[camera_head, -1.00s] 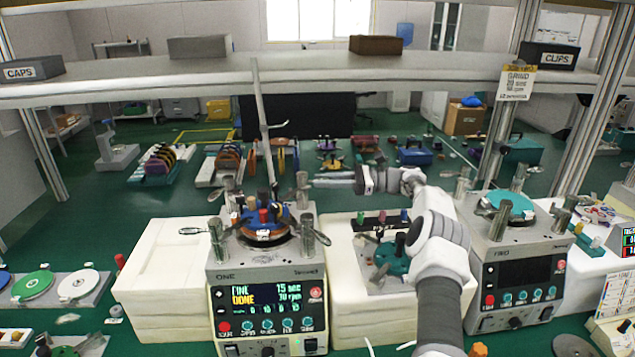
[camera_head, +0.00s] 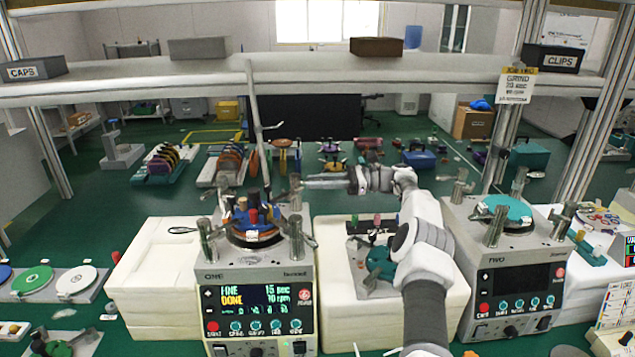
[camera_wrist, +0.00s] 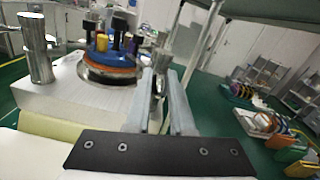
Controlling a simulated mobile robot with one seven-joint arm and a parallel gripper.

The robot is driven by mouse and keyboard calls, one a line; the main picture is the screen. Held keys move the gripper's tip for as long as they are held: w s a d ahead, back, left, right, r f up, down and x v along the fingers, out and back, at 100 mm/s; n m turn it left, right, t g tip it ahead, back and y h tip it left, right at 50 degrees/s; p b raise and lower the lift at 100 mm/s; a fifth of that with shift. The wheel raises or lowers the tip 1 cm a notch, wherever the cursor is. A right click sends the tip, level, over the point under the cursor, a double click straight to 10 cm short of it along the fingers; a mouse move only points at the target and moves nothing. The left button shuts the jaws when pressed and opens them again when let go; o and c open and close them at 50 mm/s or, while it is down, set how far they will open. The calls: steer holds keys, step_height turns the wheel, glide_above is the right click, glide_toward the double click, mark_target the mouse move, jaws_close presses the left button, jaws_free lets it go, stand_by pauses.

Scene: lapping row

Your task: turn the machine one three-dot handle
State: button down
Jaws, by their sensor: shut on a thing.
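Machine one (camera_head: 258,278) is a grey box with a lit screen showing "DONE". A round lapping plate with a blue holder (camera_head: 243,225) sits on top, ringed by metal posts with handles. My gripper (camera_head: 306,184) reaches in from the right at the back right post (camera_head: 296,192). In the wrist view, my gripper (camera_wrist: 164,84) is shut on a metal handle (camera_wrist: 158,80) between its two pale fingers, beside the blue holder (camera_wrist: 110,50). The fingers hide part of the handle. I cannot read any dot marks on it.
Machine two (camera_head: 515,280) stands at the right with a teal plate on top. A dark rack with coloured pegs (camera_head: 377,224) stands on the white block (camera_head: 335,300) below my arm. A tall thin rod (camera_head: 258,125) rises behind machine one. A shelf (camera_head: 300,72) spans above.

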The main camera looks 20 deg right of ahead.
steer(key=shift+f, duration=0.1)
steer(key=c, duration=0.8)
jaws_free()
steer(key=shift+r, duration=0.45)
steer(key=r, duration=0.2)
steer(key=s+d+r, duration=0.1)
steer(key=r, duration=0.1)
steer(key=s+d+r, duration=0.4)
steer(key=s, duration=0.1)
steer(key=s+d+r, duration=0.2)
steer(key=d, duration=0.1)
steer(key=shift+s+r, duration=0.1)
steer(key=shift+s, duration=0.15)
